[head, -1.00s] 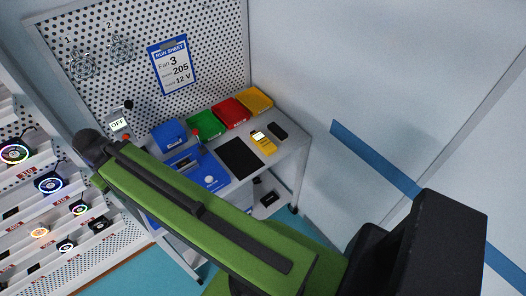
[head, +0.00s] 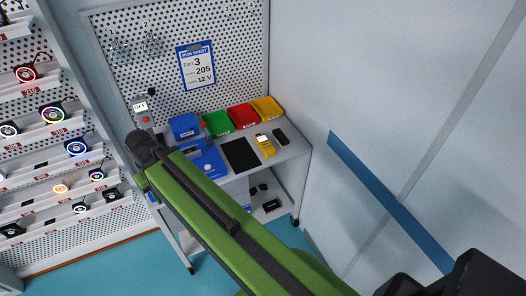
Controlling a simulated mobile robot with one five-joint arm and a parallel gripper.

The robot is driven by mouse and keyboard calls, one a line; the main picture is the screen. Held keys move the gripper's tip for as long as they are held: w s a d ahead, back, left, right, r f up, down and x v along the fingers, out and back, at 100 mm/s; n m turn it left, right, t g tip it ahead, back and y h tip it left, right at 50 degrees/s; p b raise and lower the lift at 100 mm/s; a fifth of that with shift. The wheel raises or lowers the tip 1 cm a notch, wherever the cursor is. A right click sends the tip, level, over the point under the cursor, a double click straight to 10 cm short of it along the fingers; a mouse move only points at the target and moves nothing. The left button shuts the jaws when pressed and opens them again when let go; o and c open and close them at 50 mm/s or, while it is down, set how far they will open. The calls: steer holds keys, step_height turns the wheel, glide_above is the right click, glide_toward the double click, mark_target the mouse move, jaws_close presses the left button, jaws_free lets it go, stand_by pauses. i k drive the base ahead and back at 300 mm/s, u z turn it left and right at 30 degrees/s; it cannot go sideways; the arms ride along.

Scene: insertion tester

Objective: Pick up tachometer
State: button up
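A yellow handheld device with a lit display, which looks like the tachometer (head: 267,148), lies on the worktable (head: 293,148) toward its right end. It lies between a black mat (head: 240,155) and a small dark object (head: 281,137). My green arm reaches up and left across the lower picture, with its black joint in front of the table's left part. My gripper does not show in this view. Nothing covers the yellow device.
Blue (head: 185,127), green (head: 217,123), red (head: 243,116) and yellow (head: 267,109) bins line the table's back. A blue fixture (head: 205,160) sits left of the mat. Fan shelves (head: 75,213) stand left; a wall (head: 350,90) stands right. The floor before the table (head: 155,265) looks clear.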

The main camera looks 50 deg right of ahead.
mark_target(265, 145)
steer(key=z, duration=0.15)
steer(key=i, duration=0.9)
steer(key=u, duration=0.1)
